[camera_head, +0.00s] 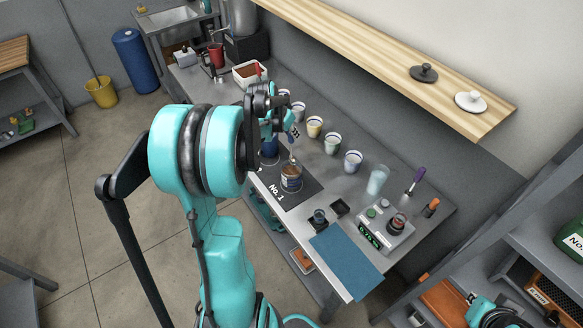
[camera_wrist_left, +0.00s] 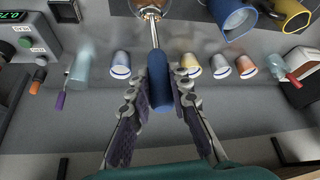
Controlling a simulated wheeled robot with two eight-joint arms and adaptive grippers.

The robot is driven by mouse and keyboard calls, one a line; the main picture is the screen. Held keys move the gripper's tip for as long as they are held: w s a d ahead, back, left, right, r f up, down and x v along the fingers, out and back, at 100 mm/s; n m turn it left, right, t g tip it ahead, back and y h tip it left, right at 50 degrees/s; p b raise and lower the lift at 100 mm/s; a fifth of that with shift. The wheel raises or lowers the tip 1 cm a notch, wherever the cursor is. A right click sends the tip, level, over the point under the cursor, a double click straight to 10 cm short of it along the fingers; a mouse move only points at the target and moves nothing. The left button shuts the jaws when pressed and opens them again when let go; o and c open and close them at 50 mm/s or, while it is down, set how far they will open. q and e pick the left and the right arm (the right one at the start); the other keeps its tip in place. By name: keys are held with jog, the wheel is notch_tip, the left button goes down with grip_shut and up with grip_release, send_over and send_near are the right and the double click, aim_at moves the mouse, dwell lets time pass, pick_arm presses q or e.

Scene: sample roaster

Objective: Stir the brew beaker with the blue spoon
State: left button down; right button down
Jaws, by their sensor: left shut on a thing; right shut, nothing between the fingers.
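The brew beaker (camera_head: 291,183) is a glass with brown contents and a label, upright on the dark No. 1 mat (camera_head: 305,188). It also shows at the top of the left wrist view (camera_wrist_left: 150,6). My left gripper (camera_head: 283,122) is above the beaker and shut on the blue handle of the spoon (camera_wrist_left: 159,92). The spoon's metal shaft points down to the beaker's mouth; how deep its tip sits is hard to tell. My right gripper (camera_head: 503,318) shows partly at the bottom right, shut and empty, away from the beaker.
A row of cups (camera_head: 332,144) stands behind the beaker. A blue container (camera_head: 269,148) is close beside it, partly hidden by my left arm. A scale (camera_head: 381,228), a blue cloth (camera_head: 346,262) and a glass (camera_head: 377,180) are to the right. A wooden shelf (camera_head: 370,48) overhangs the back.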

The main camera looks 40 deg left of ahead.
pick_arm(q)
notch_tip(320, 180, up, 4)
jog(key=p, duration=0.3)
jog(key=shift+r, duration=0.15)
